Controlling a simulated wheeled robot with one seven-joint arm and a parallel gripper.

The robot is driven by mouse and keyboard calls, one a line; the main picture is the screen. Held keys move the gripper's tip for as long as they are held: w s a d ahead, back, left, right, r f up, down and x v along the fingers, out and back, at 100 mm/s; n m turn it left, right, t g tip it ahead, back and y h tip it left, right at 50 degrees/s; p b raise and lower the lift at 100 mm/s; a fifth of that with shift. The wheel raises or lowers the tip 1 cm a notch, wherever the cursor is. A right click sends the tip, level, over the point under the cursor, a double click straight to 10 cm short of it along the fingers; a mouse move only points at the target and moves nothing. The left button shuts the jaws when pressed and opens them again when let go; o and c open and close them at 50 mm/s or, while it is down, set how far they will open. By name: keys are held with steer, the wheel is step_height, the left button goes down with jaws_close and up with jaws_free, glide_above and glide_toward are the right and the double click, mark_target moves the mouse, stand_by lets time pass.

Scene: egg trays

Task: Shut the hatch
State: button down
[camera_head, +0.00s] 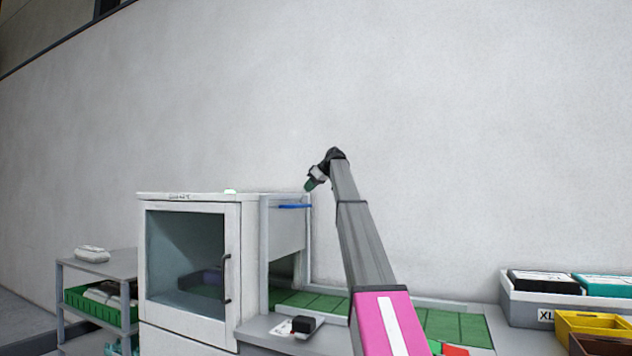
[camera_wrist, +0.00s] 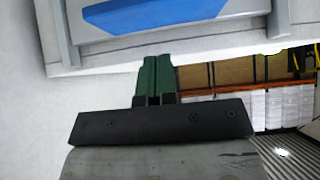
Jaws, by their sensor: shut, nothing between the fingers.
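A white cabinet (camera_head: 185,196) with a glass front door stands left of centre in the head view. On its right side is a pale hatch panel (camera_head: 287,235) between upright posts, with a blue handle (camera_head: 294,206) near its top. An opening shows below the panel, above the green surface. My gripper (camera_head: 312,183) is shut and empty, just above and right of the blue handle. In the wrist view the green fingers (camera_wrist: 157,76) are together, with their tips just below a pale edge. The blue handle (camera_wrist: 185,14) lies beyond them, apart from the tips.
A grey shelf unit (camera_head: 98,265) with a green crate stands at the left. A black item (camera_head: 303,325) lies on the ledge by the cabinet. A grey bin (camera_head: 540,312) marked XL and a yellow bin (camera_head: 592,325) are at the right. The wall is behind.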

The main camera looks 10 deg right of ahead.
steer(key=shift+w+a+f, duration=0.15)
steer(key=shift+f, duration=0.75)
steer(key=shift+w+a+f, duration=0.1)
steer(key=shift+a+f, duration=0.1)
steer(key=shift+f, duration=0.65)
steer(key=shift+w+a+f, duration=0.15)
steer(key=shift+f, duration=0.75)
steer(key=shift+f, duration=0.1)
step_height(320, 180, down, 21)
steer(key=shift+r, duration=0.2)
